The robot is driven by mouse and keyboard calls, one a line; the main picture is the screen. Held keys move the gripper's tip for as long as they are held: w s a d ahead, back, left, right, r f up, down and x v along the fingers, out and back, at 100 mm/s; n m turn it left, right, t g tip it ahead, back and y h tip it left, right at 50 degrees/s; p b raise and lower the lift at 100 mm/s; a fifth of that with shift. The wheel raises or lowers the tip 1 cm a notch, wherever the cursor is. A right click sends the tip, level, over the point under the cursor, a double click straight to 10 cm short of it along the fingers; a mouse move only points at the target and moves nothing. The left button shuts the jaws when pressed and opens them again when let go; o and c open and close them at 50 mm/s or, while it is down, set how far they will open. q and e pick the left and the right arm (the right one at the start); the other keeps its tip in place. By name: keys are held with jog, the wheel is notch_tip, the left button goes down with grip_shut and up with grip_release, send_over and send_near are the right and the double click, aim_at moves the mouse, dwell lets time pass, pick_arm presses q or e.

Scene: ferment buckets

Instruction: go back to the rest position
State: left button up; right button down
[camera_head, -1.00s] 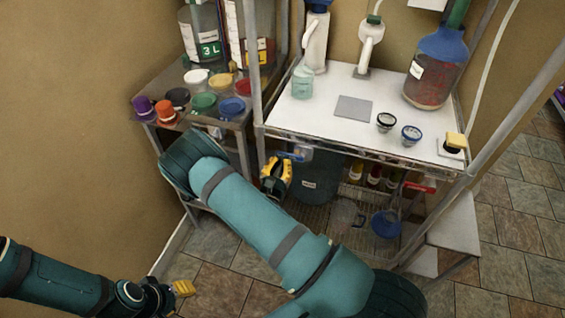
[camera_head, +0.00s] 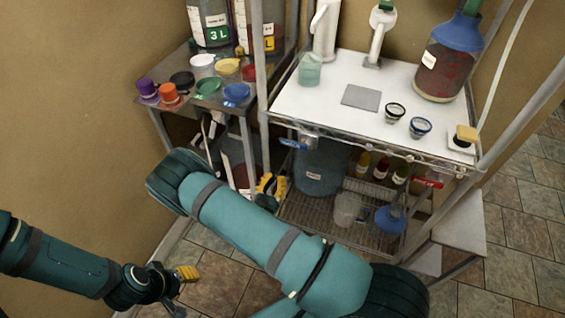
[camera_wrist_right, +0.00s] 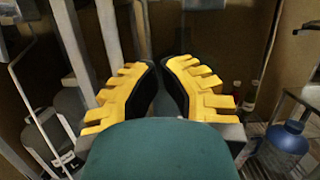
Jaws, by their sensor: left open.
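My left gripper (camera_head: 187,273) has yellow fingers and is at the lower left of the head view, open, over the tiled floor in the picture. My right gripper (camera_head: 270,187), also yellow-fingered, is partly hidden by my right arm. It shows in front of the lower part of the rack, beside the dark bucket. In the right wrist view its two fingers (camera_wrist_right: 162,85) stand close, with a narrow gap and nothing seen between them.
A wire rack has a white top (camera_head: 330,105) and a lower shelf with a dark bucket (camera_head: 318,172), a clear jug (camera_head: 347,209) and a blue-topped container (camera_head: 389,219). A metal side table (camera_head: 190,118) holds coloured lids. Rack posts stand near my right gripper. Open floor (camera_head: 215,290) lies in front.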

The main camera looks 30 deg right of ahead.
jog(key=shift+v, duration=1.5)
